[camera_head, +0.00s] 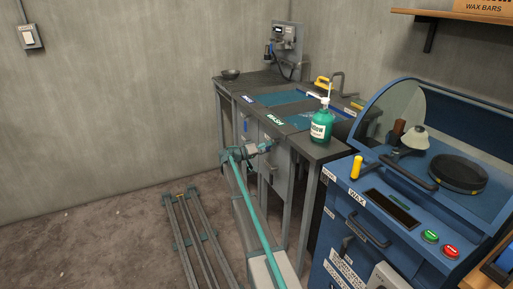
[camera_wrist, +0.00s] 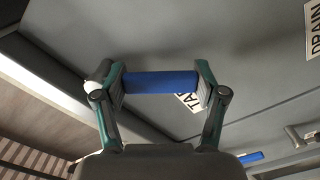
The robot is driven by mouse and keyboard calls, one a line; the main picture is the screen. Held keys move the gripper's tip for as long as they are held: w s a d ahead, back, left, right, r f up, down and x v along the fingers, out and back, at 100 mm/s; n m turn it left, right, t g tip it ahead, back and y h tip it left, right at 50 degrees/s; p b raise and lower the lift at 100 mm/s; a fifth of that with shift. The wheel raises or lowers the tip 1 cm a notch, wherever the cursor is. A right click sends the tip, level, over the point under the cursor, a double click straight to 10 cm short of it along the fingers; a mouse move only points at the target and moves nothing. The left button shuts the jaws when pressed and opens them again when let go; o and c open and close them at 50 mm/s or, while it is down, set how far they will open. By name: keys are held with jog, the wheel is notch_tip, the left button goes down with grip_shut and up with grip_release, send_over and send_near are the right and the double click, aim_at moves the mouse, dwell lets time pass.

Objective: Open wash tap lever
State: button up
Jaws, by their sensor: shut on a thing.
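The wash tap lever, a blue bar (camera_wrist: 160,82), shows in the wrist view, running across between the fingers of my gripper (camera_wrist: 160,86). Both finger pads press on its ends, and a white rounded tip sticks out past the left finger. A label (camera_wrist: 187,101), partly hidden, reads "TA". In the head view my gripper (camera_head: 262,149) is at the front of the bench (camera_head: 292,134), below the "WASH" label (camera_head: 275,120). The gripped lever is too small to make out there.
A second blue handle (camera_wrist: 250,157) and a "DRAIN" label (camera_wrist: 314,28) show in the wrist view. On the bench stand a green soap bottle (camera_head: 321,128) and a dark bowl (camera_head: 230,74). The blue wax machine (camera_head: 345,235) is at right. Floor at left is mostly clear.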

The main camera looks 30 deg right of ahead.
dwell(0.4)
jog(key=o, duration=1.7)
jog(key=a, duration=1.2)
jog(key=shift+w, duration=0.15)
